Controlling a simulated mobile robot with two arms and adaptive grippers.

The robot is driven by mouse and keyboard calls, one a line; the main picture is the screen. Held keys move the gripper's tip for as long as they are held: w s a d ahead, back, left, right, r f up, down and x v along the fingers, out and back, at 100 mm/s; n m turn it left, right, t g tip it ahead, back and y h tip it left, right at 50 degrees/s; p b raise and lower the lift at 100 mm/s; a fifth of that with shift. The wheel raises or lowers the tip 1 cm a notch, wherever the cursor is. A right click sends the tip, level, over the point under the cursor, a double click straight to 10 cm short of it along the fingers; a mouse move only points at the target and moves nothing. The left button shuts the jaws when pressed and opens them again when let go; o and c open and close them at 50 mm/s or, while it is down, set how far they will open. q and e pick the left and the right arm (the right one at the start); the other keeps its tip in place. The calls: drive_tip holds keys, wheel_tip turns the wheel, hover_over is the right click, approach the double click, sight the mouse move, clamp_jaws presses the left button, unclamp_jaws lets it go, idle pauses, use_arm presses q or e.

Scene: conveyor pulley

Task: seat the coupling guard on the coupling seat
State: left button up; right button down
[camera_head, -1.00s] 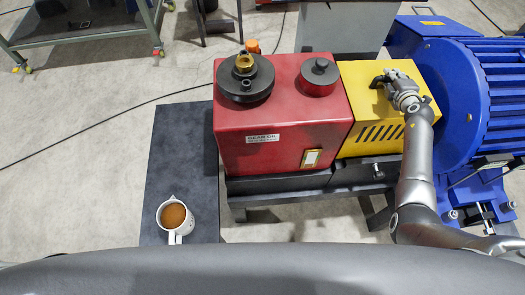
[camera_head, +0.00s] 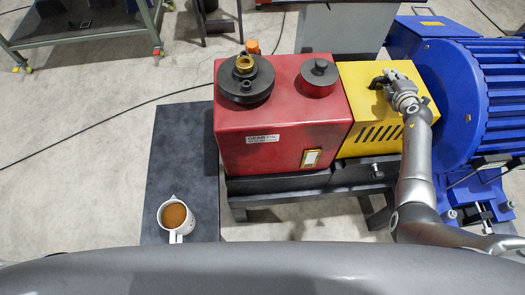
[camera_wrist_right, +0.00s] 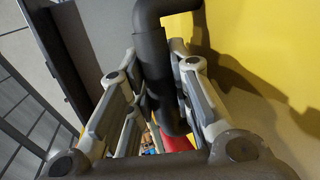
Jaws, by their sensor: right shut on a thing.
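The coupling guard (camera_head: 372,118) is a yellow box with dark slots in its front face. It stands upright between the red gearbox and the blue motor, over a dark base (camera_head: 362,172). I cannot tell whether it touches the base; the coupling seat cannot be made out beneath it. My right gripper (camera_head: 391,82) is at the top of the guard, shut on its dark handle. In the right wrist view the handle (camera_wrist_right: 158,75) stands between the fingers, with the yellow guard surface (camera_wrist_right: 275,60) beside it. My left gripper is not in view.
The red gearbox (camera_head: 282,135) adjoins the guard on the left, and the blue motor (camera_head: 468,105) is close on its right. A jug of brown liquid (camera_head: 174,216) stands on a dark mat (camera_head: 181,150) at the left. Open floor lies further left.

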drive_tip(key=shift+w+d+f, duration=0.1)
drive_tip(key=shift+f, duration=0.05)
idle(0.8)
drive_tip(key=c, duration=1.2)
unclamp_jaws()
drive_tip(key=shift+c, duration=0.2)
drive_tip(key=shift+f, duration=0.15)
drive_tip(key=shift+s+a+f, duration=0.2)
drive_tip(key=shift+s+f, duration=0.05)
drive_tip(key=shift+f, duration=0.05)
drive_tip(key=shift+r+v, duration=0.15)
drive_tip(key=shift+v, duration=2.85)
drive_tip(key=shift+r+v, duration=0.2)
drive_tip(key=shift+v, duration=2.8)
drive_tip(key=shift+w+d, duration=0.15)
